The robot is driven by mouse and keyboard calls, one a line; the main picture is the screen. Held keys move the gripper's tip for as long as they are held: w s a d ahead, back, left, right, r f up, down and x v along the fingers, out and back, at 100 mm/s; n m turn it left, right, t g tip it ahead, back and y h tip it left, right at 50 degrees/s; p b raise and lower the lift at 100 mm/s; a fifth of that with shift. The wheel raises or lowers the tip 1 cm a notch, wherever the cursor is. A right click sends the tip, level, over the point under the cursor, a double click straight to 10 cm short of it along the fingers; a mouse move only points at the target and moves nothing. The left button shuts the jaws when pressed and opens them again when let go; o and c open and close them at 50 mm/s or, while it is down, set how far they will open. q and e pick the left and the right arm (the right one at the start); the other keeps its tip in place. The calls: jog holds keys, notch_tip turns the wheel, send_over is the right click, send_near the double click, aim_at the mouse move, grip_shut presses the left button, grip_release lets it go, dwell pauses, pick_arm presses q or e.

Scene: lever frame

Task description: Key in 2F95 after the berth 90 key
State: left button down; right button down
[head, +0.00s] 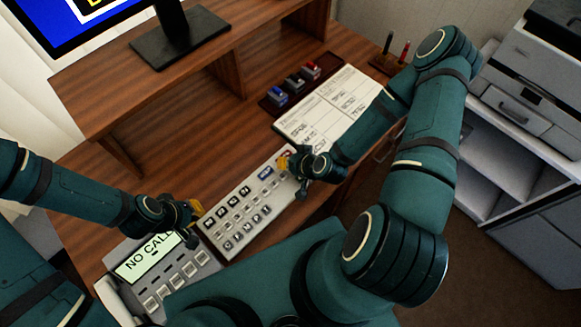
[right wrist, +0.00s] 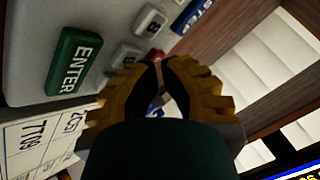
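The light grey keypad (head: 222,222) lies on the desk with rows of small white keys and a blue key (head: 265,173). My right gripper (head: 285,161) is over its far right end, hiding some keys. In the right wrist view its yellow fingers (right wrist: 163,68) come together at the tips beside the keypad, with nothing clearly held. A green ENTER key (right wrist: 74,62), white keys (right wrist: 152,21) and a blue key (right wrist: 190,16) show there. My left gripper (head: 196,209) is at the keypad's near left end; its opening is too small to read. The 2F95 and berth 90 labels are not legible.
A phone console (head: 118,290) with a green "NO CALL" display (head: 150,260) stands left of the keypad. A printed sheet (head: 345,95) lies behind right, beside a tray of stamps (head: 293,84). A monitor (head: 70,20) stands on the wooden shelf. Bare desk lies behind the keypad.

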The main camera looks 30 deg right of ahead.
aim_at(252, 199)
pick_arm(q)
jog(key=shift+f+b, duration=0.35)
jog(key=shift+b, duration=0.05)
pick_arm(e)
jog(key=shift+f, duration=0.35)
pick_arm(q)
jog(key=shift+r, duration=0.1)
dwell(0.4)
jog(key=shift+r+p, duration=0.5)
jog(key=shift+p, duration=0.05)
pick_arm(e)
jog(key=shift+r, duration=0.85)
pick_arm(q)
jog(key=shift+f+b, duration=0.4)
jog(key=shift+f, duration=0.05)
pick_arm(e)
jog(key=shift+s+a, duration=0.8)
jog(key=shift+a, duration=1.5)
jog(key=shift+s+a, duration=0.8)
jog(key=shift+a, duration=1.5)
jog(key=shift+s+a, duration=0.8)
jog(key=shift+a, duration=1.5)
pick_arm(q)
jog(key=shift+f, duration=0.1)
pick_arm(e)
jog(key=shift+f, duration=0.2)
